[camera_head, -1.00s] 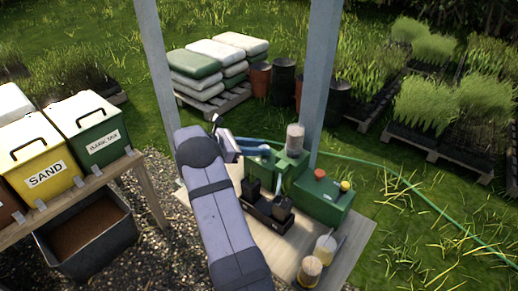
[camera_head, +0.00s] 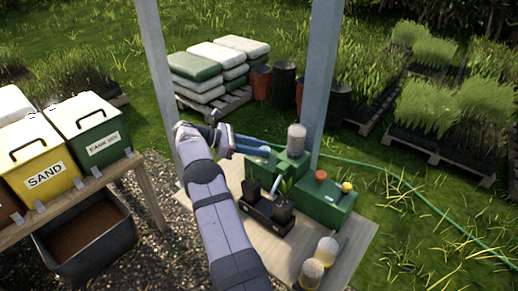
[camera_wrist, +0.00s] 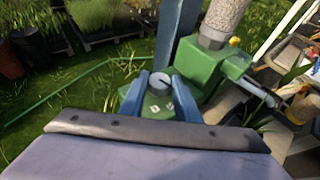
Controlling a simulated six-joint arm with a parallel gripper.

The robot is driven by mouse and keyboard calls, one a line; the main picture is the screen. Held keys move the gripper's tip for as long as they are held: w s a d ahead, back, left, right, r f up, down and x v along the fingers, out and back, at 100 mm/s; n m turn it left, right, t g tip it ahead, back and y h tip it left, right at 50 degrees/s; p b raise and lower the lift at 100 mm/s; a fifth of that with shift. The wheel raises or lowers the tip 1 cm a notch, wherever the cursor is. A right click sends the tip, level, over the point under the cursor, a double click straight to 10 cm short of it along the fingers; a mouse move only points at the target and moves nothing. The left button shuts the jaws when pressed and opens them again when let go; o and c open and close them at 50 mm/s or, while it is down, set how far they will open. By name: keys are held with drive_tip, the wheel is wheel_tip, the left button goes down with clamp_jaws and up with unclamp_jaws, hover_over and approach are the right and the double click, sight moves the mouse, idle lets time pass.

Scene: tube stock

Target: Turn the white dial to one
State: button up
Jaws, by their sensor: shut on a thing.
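The white dial (camera_wrist: 159,83) shows in the wrist view as a small pale round knob with a dark pointer line, on a green housing (camera_wrist: 150,107). Two small white labels lie beside it; their marks are too small to read. My gripper (camera_wrist: 159,79) has its blue fingers on either side of the dial, shut on it. In the head view my gripper (camera_head: 262,147) reaches the green machine (camera_head: 294,167) from the left; the dial there is too small and covered to make out clearly.
A clear hopper of grain (camera_head: 296,138) stands on the machine beside a grey post (camera_head: 319,80). A black tray (camera_head: 266,218) with dark pots is in front. Two jars (camera_head: 312,273) stand at the bench's front. A red knob (camera_head: 321,175) and yellow knob (camera_head: 346,187) are on the right.

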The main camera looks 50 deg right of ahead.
idle(0.3)
drive_tip(key=o, duration=1)
drive_tip(key=shift+o, duration=0.2)
drive_tip(key=shift+r, duration=0.15)
wheel_tip(320, 180, up, 10)
drive_tip(key=b, duration=0.1)
